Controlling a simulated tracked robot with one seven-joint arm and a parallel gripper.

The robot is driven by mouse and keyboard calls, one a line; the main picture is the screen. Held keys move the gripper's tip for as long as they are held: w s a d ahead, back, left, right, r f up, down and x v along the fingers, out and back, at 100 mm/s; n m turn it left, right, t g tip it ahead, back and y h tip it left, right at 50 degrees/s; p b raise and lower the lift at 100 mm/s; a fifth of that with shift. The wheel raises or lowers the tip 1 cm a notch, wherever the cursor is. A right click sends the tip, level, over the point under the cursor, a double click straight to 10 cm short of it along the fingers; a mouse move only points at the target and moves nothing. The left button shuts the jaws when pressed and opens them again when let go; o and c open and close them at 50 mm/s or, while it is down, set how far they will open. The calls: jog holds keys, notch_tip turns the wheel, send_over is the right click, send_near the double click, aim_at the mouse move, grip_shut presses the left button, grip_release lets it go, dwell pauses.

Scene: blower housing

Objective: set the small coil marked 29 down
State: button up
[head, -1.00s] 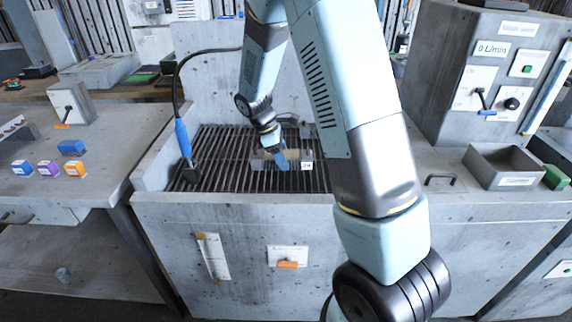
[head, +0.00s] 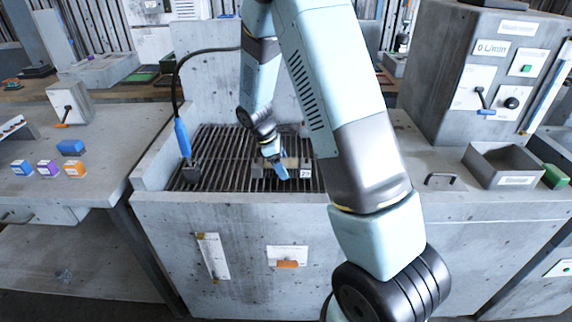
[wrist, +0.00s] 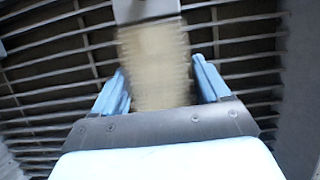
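The small coil (head: 291,163) is a beige ribbed winding between grey end blocks, over the dark slatted grate (head: 218,150) of the concrete basin. A white label (head: 305,174), seemingly reading 29, is on its right end. In the wrist view the coil (wrist: 157,65) is blurred, with one grey end block at the top; the other end is hidden. My gripper (head: 281,172) has its blue fingers on either side of the winding, close against it, also in the wrist view (wrist: 161,85). Whether the coil touches the slats I cannot tell.
A blue-handled cable tool (head: 183,140) stands on the grate's left side. The basin's front wall (head: 180,225) and back wall bound the grate. Slats at the left are clear. A grey open box (head: 506,178) sits on the right counter; small coloured blocks (head: 48,168) lie on the left table.

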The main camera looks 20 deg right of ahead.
jog(key=shift+o, duration=1.3)
jog(key=shift+r, duration=0.1)
jog(key=v, duration=1.1)
jog(key=shift+r, duration=0.1)
jog(key=s+d+r+m+t+y, duration=0.35)
jog(key=s+r+m, duration=0.35)
jog(key=s+r, duration=0.75)
jog(key=s+d+r+m+t, duration=0.1)
jog(key=s+r+m, duration=0.2)
jog(key=s, duration=0.4)
jog(key=s+d+r+m+t, duration=0.1)
jog(key=s+r+m+t, duration=0.1)
jog(key=s, duration=0.6)
jog(key=shift+s+d+r+m+y, duration=0.2)
jog(key=shift+r+m+y, duration=0.25)
jog(key=shift+r+m, duration=0.6)
